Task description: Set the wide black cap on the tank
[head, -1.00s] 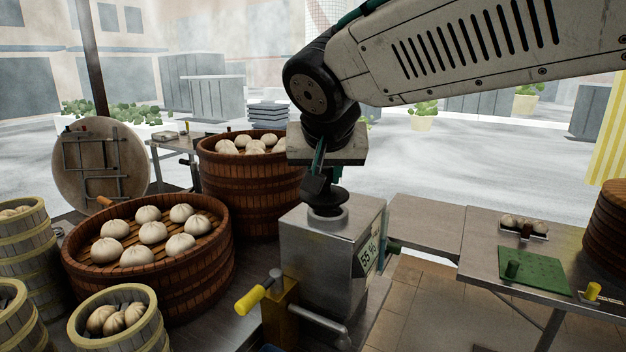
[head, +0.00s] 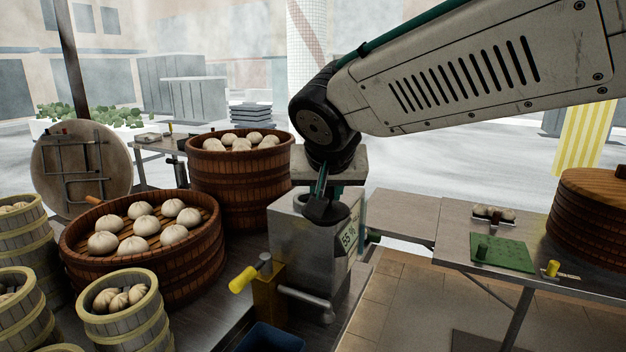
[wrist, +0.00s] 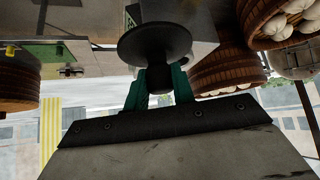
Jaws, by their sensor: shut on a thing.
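The tank is a square metal box (head: 300,240) with a percentage label on its right face, in the middle of the head view. My gripper (head: 322,190) is above the tank's top. It is shut on the wide black cap (head: 326,210), a round dark disc with a knob. In the wrist view the cap (wrist: 155,42) shows between the green fingers of my gripper (wrist: 157,80), with the tank (wrist: 190,22) behind it. I cannot tell whether the cap touches the tank.
A large steamer of buns (head: 140,240) and a taller one (head: 240,180) stand left of the tank. A yellow-handled valve (head: 245,278) juts from the tank's front. At the right, a metal table (head: 400,217) holds a green mat (head: 502,254) and another steamer (head: 595,215).

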